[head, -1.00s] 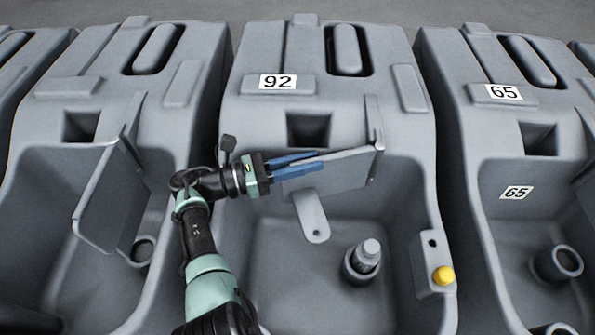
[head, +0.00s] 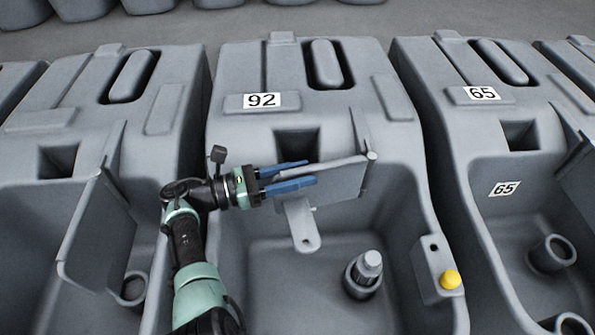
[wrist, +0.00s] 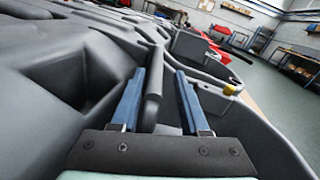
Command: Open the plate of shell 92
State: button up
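Shell 92 (head: 228,135) is the grey tank in the middle of the head view, with a "92" label (head: 261,100). Its flat grey plate (head: 340,183) stands upright in the basin, joined at a post (head: 370,165) on the right. The plate stands away from the back wall, at an angle. My gripper (head: 303,172) is at the plate's free left end, one blue finger on each side. In the wrist view the plate edge (wrist: 153,95) lies between the spread fingers (wrist: 158,85), with a gap visible on the right; contact on the left is unclear.
A tab with a hole (head: 303,232) hangs below my gripper. The left shell's plate (head: 98,225) stands out, left of my arm. Shell 65 (head: 425,80) is on the right.

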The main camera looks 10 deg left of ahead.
jog(key=b+v, duration=0.3)
jog(key=v, duration=1)
dwell(0.4)
